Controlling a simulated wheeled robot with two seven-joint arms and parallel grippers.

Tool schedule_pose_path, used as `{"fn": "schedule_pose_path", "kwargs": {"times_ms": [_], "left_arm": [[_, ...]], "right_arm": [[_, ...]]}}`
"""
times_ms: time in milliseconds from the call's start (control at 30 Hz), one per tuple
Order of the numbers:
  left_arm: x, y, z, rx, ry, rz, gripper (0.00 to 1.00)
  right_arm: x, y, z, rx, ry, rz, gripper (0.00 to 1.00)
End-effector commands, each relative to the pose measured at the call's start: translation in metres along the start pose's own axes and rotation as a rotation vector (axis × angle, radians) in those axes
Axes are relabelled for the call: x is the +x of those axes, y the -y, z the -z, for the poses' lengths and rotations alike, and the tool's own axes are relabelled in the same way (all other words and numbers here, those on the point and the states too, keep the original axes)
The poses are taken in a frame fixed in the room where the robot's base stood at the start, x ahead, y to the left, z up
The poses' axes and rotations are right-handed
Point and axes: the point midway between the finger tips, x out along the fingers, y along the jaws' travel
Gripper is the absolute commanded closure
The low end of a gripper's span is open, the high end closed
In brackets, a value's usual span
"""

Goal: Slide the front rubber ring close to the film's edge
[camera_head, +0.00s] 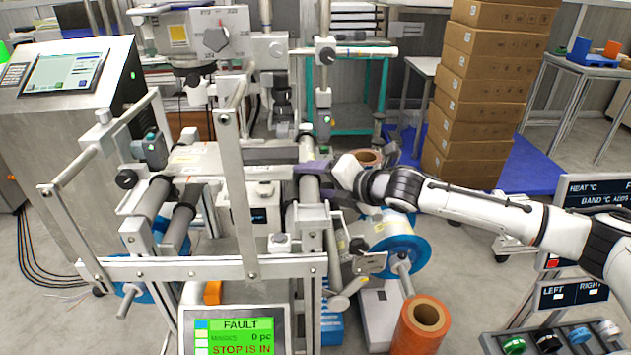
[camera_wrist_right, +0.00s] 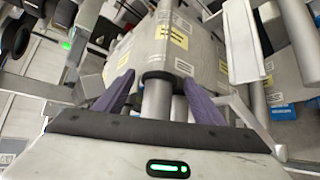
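My right gripper (camera_head: 318,182) reaches in from the right over a grey metal roller (camera_head: 309,190) of the machine in the head view. In the right wrist view, the purple fingers of the right gripper (camera_wrist_right: 159,80) stand apart on either side of the roller (camera_wrist_right: 157,105). A dark rubber ring (camera_wrist_right: 158,76) sits around the roller between the fingertips, with gaps on both sides. Pale film with yellow labels (camera_wrist_right: 170,40) lies just beyond the ring. In the head view the gripper hides this ring. My left gripper is not in view.
Machine frame bars (camera_head: 190,268) and a second post (camera_head: 240,170) stand close left of the gripper. A blue reel (camera_head: 408,247) and an orange roll (camera_head: 420,325) are below my right arm. A fault screen (camera_head: 238,336) is in front. Stacked boxes (camera_head: 485,90) stand behind.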

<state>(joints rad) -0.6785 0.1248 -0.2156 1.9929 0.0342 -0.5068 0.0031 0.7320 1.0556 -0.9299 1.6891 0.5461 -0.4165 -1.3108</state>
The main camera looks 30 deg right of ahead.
Motion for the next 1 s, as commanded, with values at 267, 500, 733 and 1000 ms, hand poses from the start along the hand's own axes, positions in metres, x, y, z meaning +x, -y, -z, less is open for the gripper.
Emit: {"fn": "schedule_pose_path", "kwargs": {"times_ms": [267, 500, 733, 1000], "left_arm": [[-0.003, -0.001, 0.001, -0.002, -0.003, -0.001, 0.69], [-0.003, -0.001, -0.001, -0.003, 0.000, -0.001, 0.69], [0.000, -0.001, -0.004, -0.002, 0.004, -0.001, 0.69], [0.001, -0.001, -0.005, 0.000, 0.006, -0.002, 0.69]], "right_arm": [[-0.012, 0.001, -0.001, -0.003, 0.001, 0.001, 0.37], [-0.059, 0.002, -0.001, -0.006, 0.001, 0.004, 0.37], [-0.092, 0.002, -0.001, -0.003, 0.002, 0.003, 0.37], [-0.103, 0.000, 0.000, 0.000, 0.000, 0.000, 0.37]]}}
